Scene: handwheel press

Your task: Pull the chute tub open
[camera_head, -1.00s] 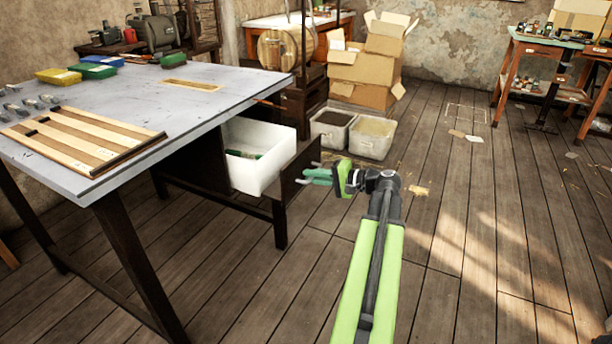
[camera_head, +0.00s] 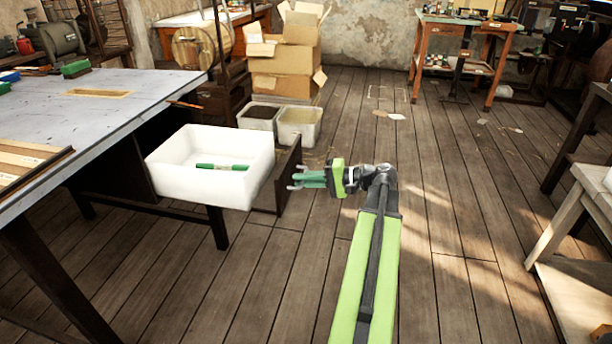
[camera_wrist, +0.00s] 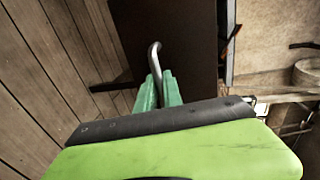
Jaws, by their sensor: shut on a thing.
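The chute tub is a white open box (camera_head: 205,186) under the right edge of the grey table, with a green-and-white object (camera_head: 222,167) lying inside. Its dark front panel (camera_head: 288,178) stands at its right end and also fills the upper middle of the wrist view (camera_wrist: 180,40). A bent metal handle (camera_wrist: 154,58) sticks out from the panel. My gripper (camera_head: 300,180) has its green fingers at the handle, and in the wrist view the fingers (camera_wrist: 159,90) are shut around its end. The tub stands well out from under the table.
The grey table (camera_head: 110,110) is at the left. Two grey bins (camera_head: 298,128) stand behind the panel, with stacked cardboard boxes (camera_head: 285,60) beyond. A pale wooden stand (camera_head: 570,225) is at the right. The plank floor between is clear.

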